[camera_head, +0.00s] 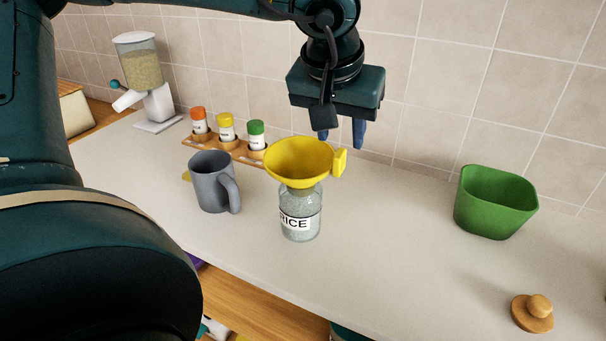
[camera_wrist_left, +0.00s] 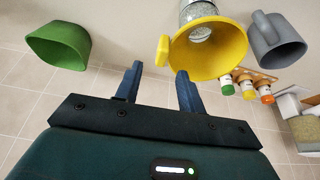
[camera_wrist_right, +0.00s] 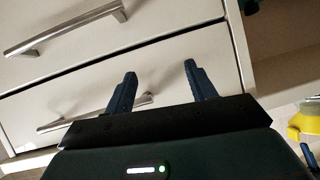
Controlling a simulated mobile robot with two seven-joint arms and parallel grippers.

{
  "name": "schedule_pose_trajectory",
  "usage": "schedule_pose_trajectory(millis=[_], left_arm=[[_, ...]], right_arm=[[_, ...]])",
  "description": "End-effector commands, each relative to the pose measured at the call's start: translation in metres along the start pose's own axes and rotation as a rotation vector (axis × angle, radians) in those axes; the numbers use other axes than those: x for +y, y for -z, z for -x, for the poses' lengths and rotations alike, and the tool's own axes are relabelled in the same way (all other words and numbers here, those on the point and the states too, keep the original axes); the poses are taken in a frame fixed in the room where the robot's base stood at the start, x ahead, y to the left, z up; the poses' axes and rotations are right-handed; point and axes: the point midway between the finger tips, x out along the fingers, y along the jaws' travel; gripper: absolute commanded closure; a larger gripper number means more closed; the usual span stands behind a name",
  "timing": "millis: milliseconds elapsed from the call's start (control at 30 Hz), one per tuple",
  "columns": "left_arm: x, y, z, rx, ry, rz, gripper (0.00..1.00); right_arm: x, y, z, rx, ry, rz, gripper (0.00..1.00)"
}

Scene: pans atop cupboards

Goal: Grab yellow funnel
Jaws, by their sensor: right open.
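The yellow funnel (camera_head: 299,161) sits in the mouth of a glass jar labelled RICE (camera_head: 301,213) on the white counter, its tab pointing right. My left gripper (camera_head: 341,138) is above and behind the funnel, fingers pointing down, apart from the tab. In the left wrist view, the gripper (camera_wrist_left: 157,78) is open and empty, with the funnel (camera_wrist_left: 208,50) and its tab just past the fingertips. In the right wrist view, my right gripper (camera_wrist_right: 160,74) is open and empty in front of cupboard drawers; it is not seen in the head view.
A grey mug (camera_head: 212,182) stands left of the jar. A wooden rack with several spice jars (camera_head: 226,128) is behind it. A green container (camera_head: 495,203) stands right, a wooden lid (camera_head: 532,313) front right. The tiled wall is close behind. Drawer handles (camera_wrist_right: 65,28) face my right gripper.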

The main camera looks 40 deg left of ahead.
Motion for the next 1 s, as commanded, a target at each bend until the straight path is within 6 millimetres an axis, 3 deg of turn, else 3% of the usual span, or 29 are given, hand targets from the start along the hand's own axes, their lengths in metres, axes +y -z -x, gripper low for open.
schedule_pose_trajectory(millis=[200, 500, 1000], left_arm=[[-0.001, -0.002, -0.031, -0.003, 0.0, 0.003, 0.61], [-0.001, -0.002, -0.036, 0.0, -0.001, 0.004, 0.61], [-0.001, -0.002, -0.036, 0.0, 0.0, 0.003, 1.0]], right_arm=[[0.002, 0.001, 0.001, -0.001, -0.004, 0.008, 0.44], [0.003, -0.002, 0.001, -0.009, -0.003, 0.017, 0.44], [0.001, -0.003, 0.001, -0.01, 0.001, 0.017, 0.44]])
